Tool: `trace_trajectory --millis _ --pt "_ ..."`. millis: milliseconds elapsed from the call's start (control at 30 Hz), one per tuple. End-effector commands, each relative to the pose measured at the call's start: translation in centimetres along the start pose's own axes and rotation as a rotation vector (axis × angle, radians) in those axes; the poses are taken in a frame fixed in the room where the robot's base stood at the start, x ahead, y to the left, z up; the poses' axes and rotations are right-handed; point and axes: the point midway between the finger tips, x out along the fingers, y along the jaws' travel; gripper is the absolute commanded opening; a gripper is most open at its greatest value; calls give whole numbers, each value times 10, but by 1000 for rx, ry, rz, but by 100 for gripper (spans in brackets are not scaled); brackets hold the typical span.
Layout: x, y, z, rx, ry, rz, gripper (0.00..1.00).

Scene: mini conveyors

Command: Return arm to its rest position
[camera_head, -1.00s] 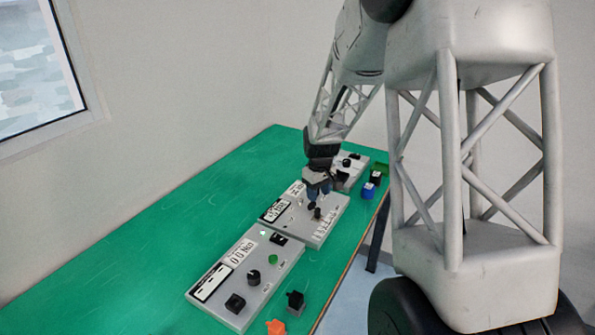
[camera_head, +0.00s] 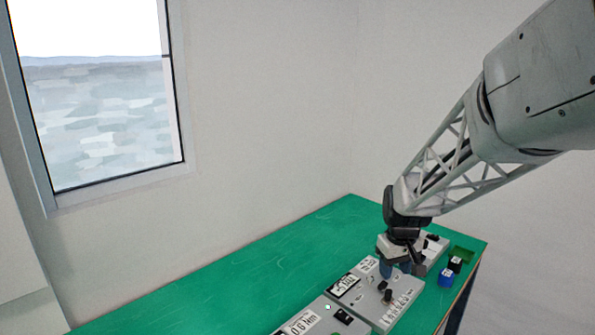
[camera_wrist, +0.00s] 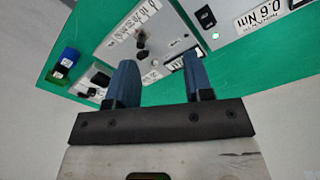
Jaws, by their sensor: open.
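My gripper (camera_head: 397,270) is above the middle grey control panel (camera_head: 405,305) on the green table, near its far end. In the wrist view its two blue fingers (camera_wrist: 158,80) are spread apart with nothing between them. Beyond the fingers the middle panel (camera_wrist: 150,35) shows a black knob, a small lever and printed labels. In the head view my arm reaches in from the upper right. I cannot tell the exact gap between the fingertips and the panel.
The green table (camera_head: 230,275) is clear on its left side. A nearer panel (camera_head: 318,320) and a farther panel (camera_head: 435,243) flank the middle one. A blue block (camera_head: 446,278) and a black block (camera_head: 455,264) stand near the right edge, by a green tray (camera_head: 463,252). A wall with a window (camera_head: 100,100) stands behind.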

Motion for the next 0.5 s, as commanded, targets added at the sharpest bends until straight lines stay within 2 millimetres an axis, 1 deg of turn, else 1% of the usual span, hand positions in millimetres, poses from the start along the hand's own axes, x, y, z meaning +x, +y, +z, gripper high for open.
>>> trace_trajectory --millis 33,100,500 --pt "-9 -5 8 7 8 3 47" --pt "-18 -12 20 21 15 5 47" --pt "-64 -50 88 98 57 16 47"
